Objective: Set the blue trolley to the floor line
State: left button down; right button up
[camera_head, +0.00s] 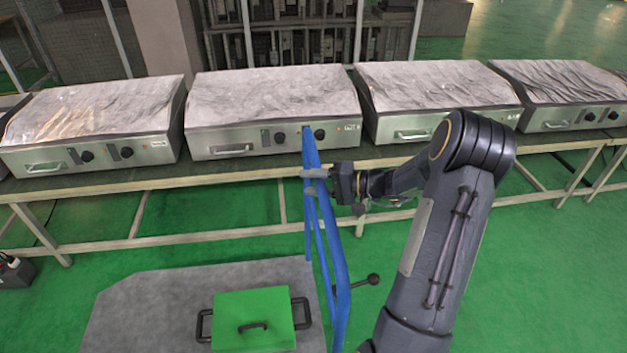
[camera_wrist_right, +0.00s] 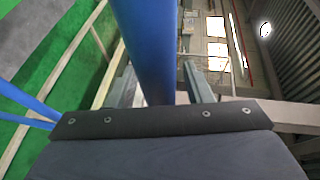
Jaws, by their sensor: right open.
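The blue trolley (camera_head: 341,290) shows as a tall blue tubular frame right of the middle of the head view, in front of the bench. My right gripper (camera_head: 308,182) is at the trolley's upright bar, below its top end. In the right wrist view the blue bar (camera_wrist_right: 150,45) runs between the two fingers of the right gripper (camera_wrist_right: 160,88), which are open around it. I cannot tell whether either finger touches the bar. The floor line is not clearly seen. My left gripper is not in view.
A bench (camera_head: 250,174) carries several metal heating units (camera_head: 270,110) behind the trolley. A green box (camera_head: 253,318) with black handles sits on a grey platform (camera_head: 130,300) left of the trolley. Green floor (camera_head: 560,270) is clear at the right.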

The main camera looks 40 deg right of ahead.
grip_shut()
dwell(0.3)
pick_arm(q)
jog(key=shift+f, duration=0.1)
